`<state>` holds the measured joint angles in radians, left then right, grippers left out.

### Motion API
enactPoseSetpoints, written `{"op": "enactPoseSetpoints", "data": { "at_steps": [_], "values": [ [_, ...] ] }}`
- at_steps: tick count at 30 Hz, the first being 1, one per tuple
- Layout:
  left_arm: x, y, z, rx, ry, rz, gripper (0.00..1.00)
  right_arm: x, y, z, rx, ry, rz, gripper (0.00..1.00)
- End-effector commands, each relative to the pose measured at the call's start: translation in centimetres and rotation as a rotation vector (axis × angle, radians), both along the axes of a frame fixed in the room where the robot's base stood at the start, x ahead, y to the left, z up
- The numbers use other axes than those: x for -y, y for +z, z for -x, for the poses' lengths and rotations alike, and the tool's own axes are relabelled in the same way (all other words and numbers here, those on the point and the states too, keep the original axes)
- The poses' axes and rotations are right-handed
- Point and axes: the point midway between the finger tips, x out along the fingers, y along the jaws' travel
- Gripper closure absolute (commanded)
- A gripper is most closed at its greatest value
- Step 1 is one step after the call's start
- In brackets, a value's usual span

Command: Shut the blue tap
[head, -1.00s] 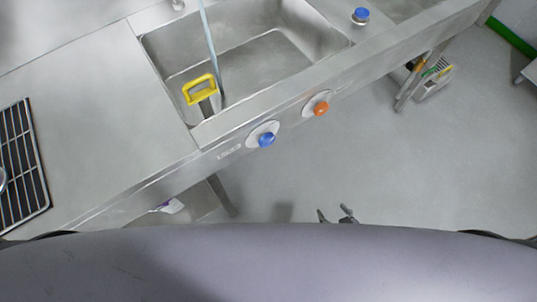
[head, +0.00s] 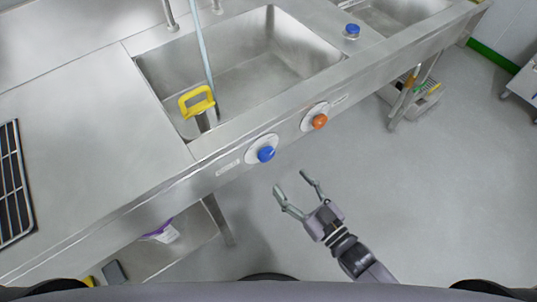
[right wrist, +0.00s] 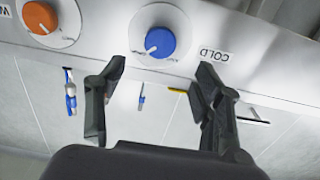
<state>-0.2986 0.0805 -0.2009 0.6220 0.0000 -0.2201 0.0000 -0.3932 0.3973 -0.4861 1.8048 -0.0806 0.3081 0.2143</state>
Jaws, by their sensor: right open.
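The blue tap (head: 266,154) is a round knob on a pale dial plate on the front face of the steel sink bench. An orange tap (head: 320,121) sits to its right. In the right wrist view the blue tap (right wrist: 160,42) shows beside a "COLD" label, with the orange tap (right wrist: 40,17) to its left. My right gripper (head: 291,183) is open and empty, below and a little right of the blue tap, apart from it. In the right wrist view its fingers (right wrist: 152,85) stand apart with the blue tap beyond them, between their tips. My left gripper is out of view.
The sink basin (head: 320,50) holds a yellow-handled tool (head: 197,101) near a thin upright pipe. A blue-capped item (head: 352,30) stands on the bench. A dark rack (head: 14,190) lies at left.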

Motion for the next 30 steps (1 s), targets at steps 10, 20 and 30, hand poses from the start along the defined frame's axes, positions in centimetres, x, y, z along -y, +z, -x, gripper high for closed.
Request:
{"op": "enactPoseSetpoints", "data": {
  "at_steps": [10,20,30],
  "values": [
    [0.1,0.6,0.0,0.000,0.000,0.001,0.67,-4.4,0.1,-6.1,0.001,0.000,-0.001,0.39],
    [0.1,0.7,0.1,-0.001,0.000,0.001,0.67,-6.3,-0.1,-8.7,-0.002,0.000,0.001,0.39],
    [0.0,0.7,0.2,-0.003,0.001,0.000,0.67,-6.4,-0.1,-8.7,-0.002,0.000,0.002,0.43]
  ]
}}
